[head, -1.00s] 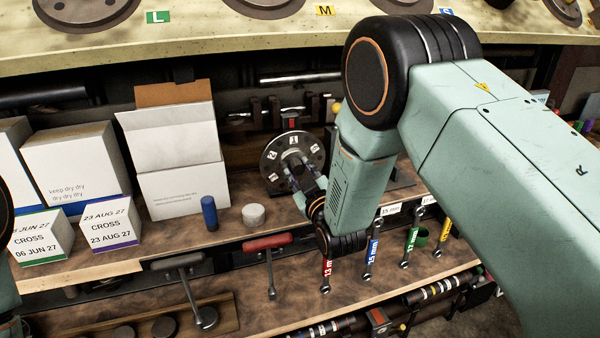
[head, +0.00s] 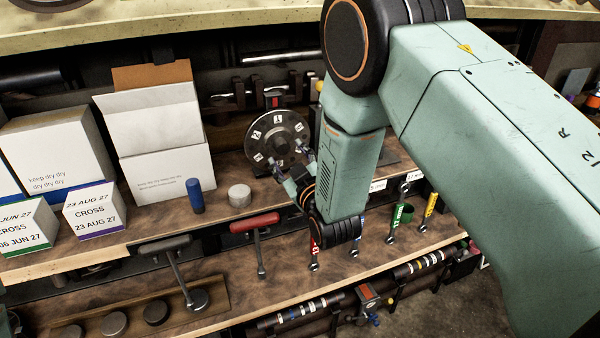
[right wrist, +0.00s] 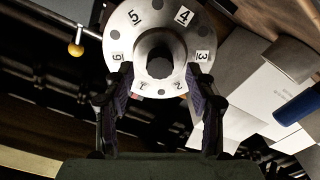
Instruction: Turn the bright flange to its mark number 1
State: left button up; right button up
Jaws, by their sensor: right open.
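The bright flange (head: 262,147) is a round metal disc with bolt holes and white number plates, upright at the back of the bench. In the right wrist view its face (right wrist: 125,38) shows plates 5 and 4 at the top, 3 at the right, 6 at the left, and 2 and 1 at the bottom. In the head view, plate 1 is near the top, below a red marker (head: 274,101). My right gripper (head: 286,172) is open in front of the flange's lower part; its fingers (right wrist: 160,90) flank the disc. Contact is unclear. My left gripper is not in view.
White boxes (head: 165,150) stand left of the flange. A blue cylinder (head: 195,196) and a pale round piece (head: 239,195) stand near the shelf edge. Colour-labelled wrenches (head: 397,218) and a red-handled tool (head: 255,222) are at the lower front. My right arm hides part of the bench.

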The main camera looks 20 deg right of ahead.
jog(key=s, duration=0.9)
jog(key=shift+d, duration=0.15)
jog(key=s+d+f+m+g+b, duration=0.1)
jog(key=s+f+m+g, duration=0.1)
jog(key=s+f+g, duration=0.55)
jog(key=s+d+f+m+g+b, duration=0.15)
jog(key=s+f, duration=0.25)
jog(key=f, duration=0.7)
jog(key=s+f+m+g+b, duration=0.1)
jog(key=s+f+g+b, duration=0.1)
jog(key=s+f+g, duration=0.2)
jog(key=s+f+m+g+b, duration=0.1)
jog(key=s+f+g, duration=0.4)
jog(key=s, duration=1.5)
notch_tip(320, 180, down, 6)
jog(key=shift+s+d+r+m+h+b, duration=0.15)
jog(key=shift+s+d+m+h+b, duration=0.2)
jog(key=shift+m+b, duration=0.1)
